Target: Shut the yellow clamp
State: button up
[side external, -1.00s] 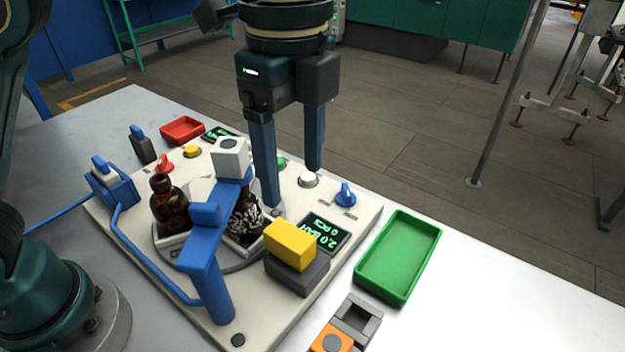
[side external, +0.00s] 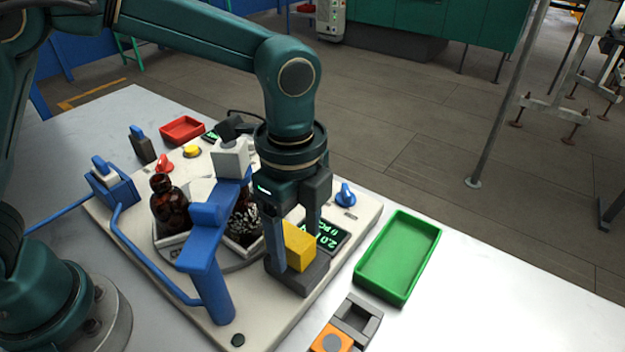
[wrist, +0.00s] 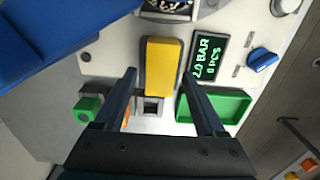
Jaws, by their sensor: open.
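The yellow clamp (side external: 299,247) is a yellow block on a dark grey base (side external: 300,279), at the front right part of the white machine plate. In the wrist view the yellow clamp (wrist: 162,66) lies ahead, centred between my fingers. My gripper (side external: 296,252) is open and low over the clamp, with one finger on each side of the yellow block. In the wrist view my gripper (wrist: 160,78) shows a wide gap between the fingers. I cannot tell whether either finger touches the block. The far finger is partly hidden behind it.
A green tray (side external: 398,258) lies to the right, and an orange and grey part (side external: 333,340) lies in front. A blue post with an arm (side external: 208,275) stands close on the left. Brown bottles (side external: 170,212) sit behind it. A display (side external: 328,236) is beside the clamp.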

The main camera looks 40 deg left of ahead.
jog(key=shift+f, duration=0.55)
grip_shut()
jog(key=shift+r, duration=0.1)
dwell(0.9)
